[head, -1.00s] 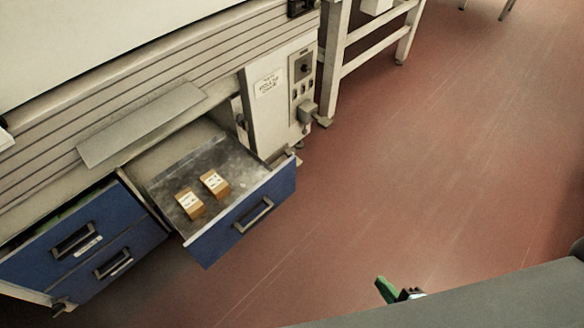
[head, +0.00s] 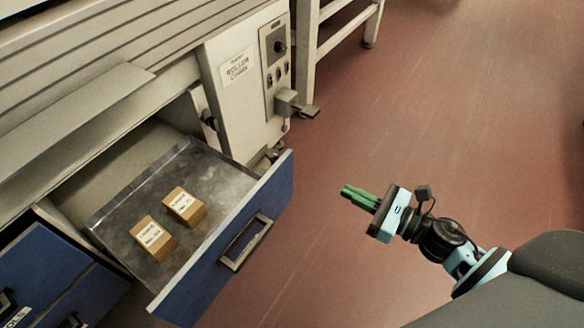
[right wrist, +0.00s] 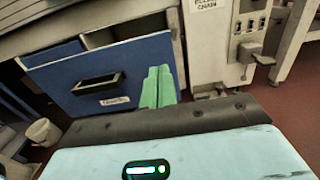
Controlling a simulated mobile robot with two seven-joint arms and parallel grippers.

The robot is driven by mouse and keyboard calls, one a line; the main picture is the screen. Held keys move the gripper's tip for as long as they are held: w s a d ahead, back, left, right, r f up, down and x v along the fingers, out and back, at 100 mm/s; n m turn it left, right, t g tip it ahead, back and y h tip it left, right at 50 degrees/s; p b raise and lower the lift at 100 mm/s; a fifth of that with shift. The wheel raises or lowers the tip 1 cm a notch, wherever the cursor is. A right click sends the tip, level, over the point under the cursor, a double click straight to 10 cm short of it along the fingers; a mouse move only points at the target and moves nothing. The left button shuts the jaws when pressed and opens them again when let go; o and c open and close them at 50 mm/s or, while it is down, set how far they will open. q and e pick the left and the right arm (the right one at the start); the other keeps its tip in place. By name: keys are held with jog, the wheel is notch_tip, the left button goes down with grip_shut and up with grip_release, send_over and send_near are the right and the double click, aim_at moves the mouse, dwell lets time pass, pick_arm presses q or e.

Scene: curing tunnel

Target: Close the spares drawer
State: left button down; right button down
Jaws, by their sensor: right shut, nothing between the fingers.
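The spares drawer (head: 225,246) is pulled out of the bench, with a blue front and a metal handle (head: 245,242). Two small labelled cardboard boxes (head: 153,238) (head: 184,206) lie on its grey floor. In the right wrist view the blue drawer front (right wrist: 130,72) shows its handle and a white label that I cannot read for certain. My right gripper (head: 346,191) has green fingers, shut and empty, and is apart from the drawer, to the right of its front. Its fingers (right wrist: 158,84) overlap the drawer front's right part in the wrist view. My left gripper is not in view.
More blue drawers (head: 45,275) sit left of the open one. A control panel cabinet (head: 250,75) marked as a roller chain stands behind it, with a white-legged frame (head: 335,30) beyond. A bin (right wrist: 42,132) stands at left. Red floor on the right is clear.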

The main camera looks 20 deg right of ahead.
jog(key=shift+r, duration=0.1)
send_near(287, 161)
jog(key=x, duration=0.7)
jog(key=shift+d+b, duration=0.1)
jog(key=shift+b, duration=0.25)
